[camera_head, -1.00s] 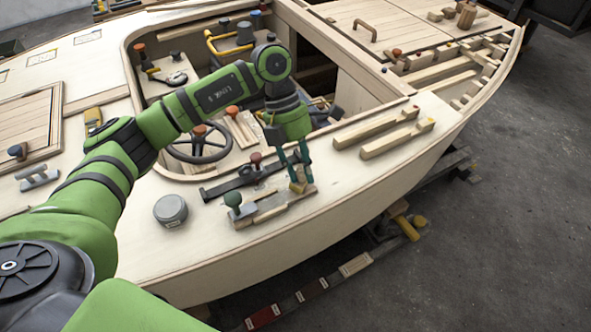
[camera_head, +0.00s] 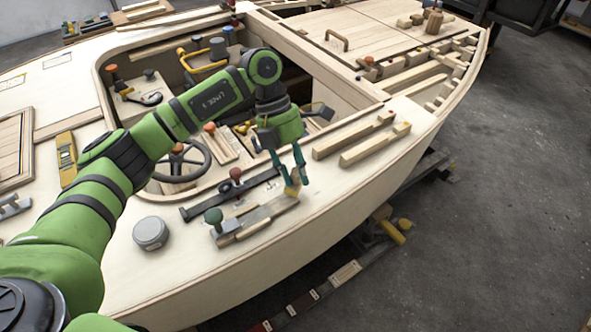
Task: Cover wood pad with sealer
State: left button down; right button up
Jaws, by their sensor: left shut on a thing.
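My left gripper (camera_head: 291,186) is shut on a small tan thing (camera_head: 292,189), mostly hidden by the fingers; it may be a brush. The gripper points down at the far right end of a pale wood pad (camera_head: 270,214) on the near side deck. Whether the held thing touches the pad, I cannot tell. A tool with a green knob (camera_head: 214,217) sits at the pad's left end. A round grey lidded tin (camera_head: 150,233), perhaps the sealer, stands on the deck to the left. My right gripper is out of view.
A dark bar clamp (camera_head: 231,192) with a red knob lies just behind the pad. Two wooden blocks (camera_head: 375,145) lie to the right. The cockpit with a steering wheel (camera_head: 178,166) opens behind. Bare deck lies in front, up to the hull edge.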

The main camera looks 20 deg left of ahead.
aim_at(296, 170)
pick_arm(q)
jog(key=shift+r+p, duration=1.5)
jog(key=shift+r, duration=1.15)
jog(key=shift+r+p, duration=0.95)
jog(key=shift+r, duration=0.55)
